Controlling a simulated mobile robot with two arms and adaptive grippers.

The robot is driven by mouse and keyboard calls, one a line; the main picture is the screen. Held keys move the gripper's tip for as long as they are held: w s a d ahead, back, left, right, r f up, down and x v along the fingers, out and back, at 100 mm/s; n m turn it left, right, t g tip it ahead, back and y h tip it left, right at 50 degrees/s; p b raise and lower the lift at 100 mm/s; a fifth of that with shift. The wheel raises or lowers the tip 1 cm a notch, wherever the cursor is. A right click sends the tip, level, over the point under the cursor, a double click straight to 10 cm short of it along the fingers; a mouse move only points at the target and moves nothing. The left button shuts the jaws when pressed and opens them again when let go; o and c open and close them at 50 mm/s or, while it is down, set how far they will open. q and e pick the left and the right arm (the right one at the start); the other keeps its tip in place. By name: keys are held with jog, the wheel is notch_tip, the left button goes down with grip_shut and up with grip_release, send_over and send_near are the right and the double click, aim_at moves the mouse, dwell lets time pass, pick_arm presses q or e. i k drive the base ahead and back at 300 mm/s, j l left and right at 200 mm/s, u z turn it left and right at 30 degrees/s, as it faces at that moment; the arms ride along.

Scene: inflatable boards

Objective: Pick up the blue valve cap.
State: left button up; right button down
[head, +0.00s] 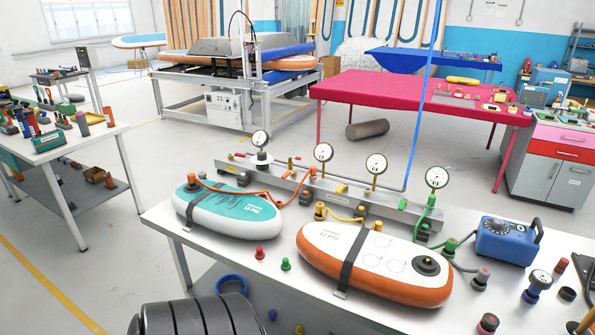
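A small blue cap (272,314) shows at the bottom of the head view, left of centre, by the near edge of the white workbench (215,243). I cannot tell if it stands on the bench top or lower down. A yellow cap (299,330) is just right of it, partly cut off by the frame. A red cap (259,253) and a green cap (286,264) stand farther back on the bench. Neither of my grippers is in view.
A teal-and-white board (232,212) and an orange-and-white board (375,262) lie strapped on the bench. Behind them stands a gauge manifold (340,193) with hoses. A blue pump box (508,240) and several fittings crowd the right. A blue ring (231,285) sits near the bench's front.

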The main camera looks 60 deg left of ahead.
aim_at(273, 314)
jog(key=u, duration=2.25)
jog(key=i+j+z, duration=0.1)
jog(key=i+j, duration=0.2)
jog(key=i+j+z, duration=0.1)
jog(key=i+j, duration=0.15)
jog(key=i+j+z, duration=0.1)
jog(key=i+j, duration=0.15)
jog(key=j, duration=0.2)
jog(key=i+j+z, duration=0.1)
jog(key=i+j, duration=0.15)
jog(key=j, duration=0.15)
jog(key=i+j+z, duration=0.1)
jog(key=j, duration=0.25)
jog(key=i, duration=0.1)
